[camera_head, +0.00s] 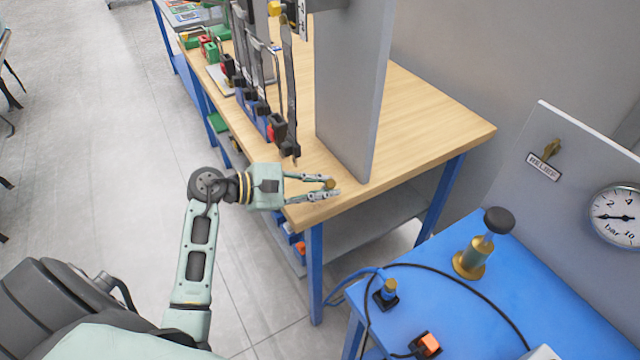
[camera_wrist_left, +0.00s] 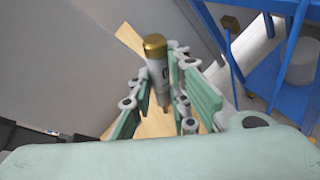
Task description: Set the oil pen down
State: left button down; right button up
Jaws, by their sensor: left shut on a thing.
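The oil pen (camera_wrist_left: 157,68) is a small pale cylinder with a brass-coloured cap, seen between the fingers in the left wrist view. Its brass end (camera_head: 330,184) shows in the head view. My left gripper (camera_head: 328,189) is shut on the pen, over the front corner of the wooden workbench (camera_head: 430,130). The pen looks roughly upright, with its cap towards the wrist camera. Whether its lower end touches the bench top cannot be told. My right gripper is not in view.
A grey upright panel (camera_head: 352,85) stands on the bench close beyond the gripper. A row of dark tools (camera_head: 265,100) stands to its left. A blue table (camera_head: 480,310) with a brass plunger device (camera_head: 472,262), cables and a gauge (camera_head: 616,217) behind is at right. Bare wood lies right of the panel.

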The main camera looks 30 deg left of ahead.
pick_arm(q)
jog(key=shift+f+b, duration=0.2)
jog(key=shift+b, duration=0.1)
jog(key=c, duration=1.7)
grip_release()
jog(key=shift+o, duration=0.2)
jog(key=shift+r, duration=0.1)
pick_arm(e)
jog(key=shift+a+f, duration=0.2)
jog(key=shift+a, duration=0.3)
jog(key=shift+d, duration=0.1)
